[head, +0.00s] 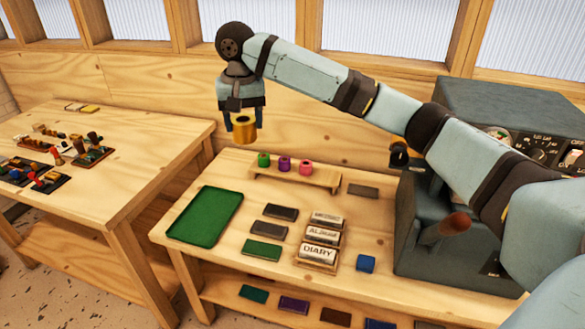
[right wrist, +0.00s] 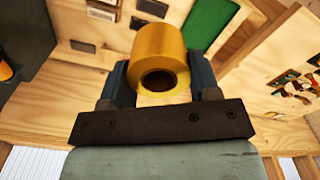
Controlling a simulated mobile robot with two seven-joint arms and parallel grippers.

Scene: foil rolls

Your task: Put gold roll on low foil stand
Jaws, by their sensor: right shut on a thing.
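The gold roll (head: 244,129) hangs in my right gripper (head: 241,118), which is shut on it, above the back left of the bench. In the right wrist view the gold roll (right wrist: 159,58) sits between the two fingers, its dark hollow core facing the camera. The low foil stand (head: 318,179) is a wooden shelf at the back of the bench, below and to the right of the roll. A green roll (head: 264,159), a purple roll (head: 284,164) and a pink roll (head: 305,168) stand on its left and middle part. Its right end is bare. My left gripper is not in view.
A green tray (head: 205,215) lies at the bench's left. Labelled blocks (head: 319,252), dark pads and a blue block (head: 366,264) lie in front of the stand. A large grey machine (head: 450,235) fills the right. Another table (head: 130,130) with small items stands left.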

